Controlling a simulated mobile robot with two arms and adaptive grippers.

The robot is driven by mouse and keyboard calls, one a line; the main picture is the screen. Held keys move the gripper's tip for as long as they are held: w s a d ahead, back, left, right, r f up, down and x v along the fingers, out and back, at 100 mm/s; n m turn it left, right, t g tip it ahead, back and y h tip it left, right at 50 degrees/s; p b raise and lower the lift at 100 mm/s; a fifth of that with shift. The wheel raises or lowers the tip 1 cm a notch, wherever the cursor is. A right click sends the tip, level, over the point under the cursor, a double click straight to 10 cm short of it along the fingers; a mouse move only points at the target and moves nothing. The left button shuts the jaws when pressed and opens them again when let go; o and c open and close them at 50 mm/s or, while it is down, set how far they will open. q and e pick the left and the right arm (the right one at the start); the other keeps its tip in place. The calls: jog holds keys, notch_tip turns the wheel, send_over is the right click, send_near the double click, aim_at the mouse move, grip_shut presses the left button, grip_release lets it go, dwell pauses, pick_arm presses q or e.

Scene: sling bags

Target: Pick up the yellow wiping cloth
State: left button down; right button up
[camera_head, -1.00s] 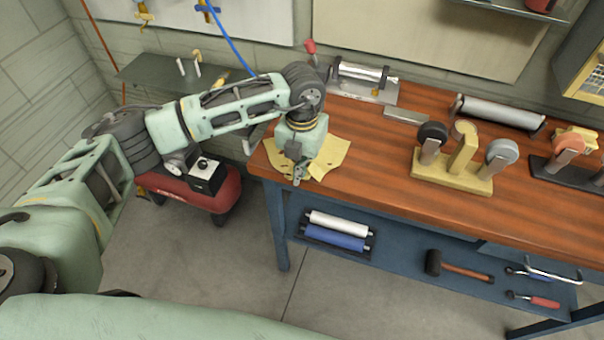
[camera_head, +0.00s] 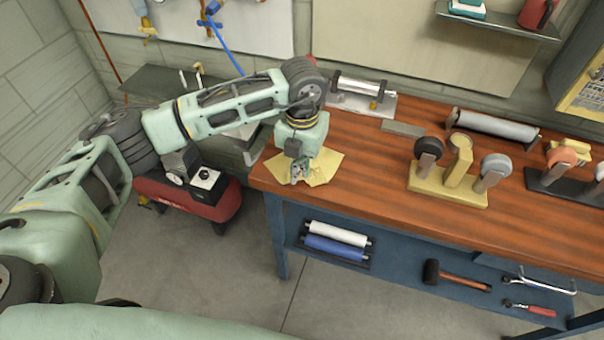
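The yellow wiping cloth (camera_head: 325,168) lies at the left front corner of the wooden workbench top, with several pointed corners spread out. My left gripper (camera_head: 299,174) points down over the cloth, its fingertips at or very near the cloth's front part. The gripper body and wrist hide the back middle of the cloth. The fingers are small and blend with the cloth, so I cannot tell whether they are open or closed on it. My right gripper is not in view.
The workbench (camera_head: 375,178) holds a tape-roller stand (camera_head: 455,175), a grey roller (camera_head: 495,126) and a metal roller device (camera_head: 362,95) behind the cloth. A lower shelf carries rolls (camera_head: 336,240) and a mallet (camera_head: 455,275). A red compressor (camera_head: 190,198) stands left of the bench.

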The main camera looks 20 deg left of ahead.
pick_arm(q)
notch_tip(320, 180, up, 7)
jog(key=p, duration=0.2)
jog(key=shift+p, duration=0.4)
jog(key=c, duration=2.5)
grip_release()
jog(key=shift+c, duration=0.2)
jog(key=o, duration=1.6)
jog(key=shift+c, duration=0.2)
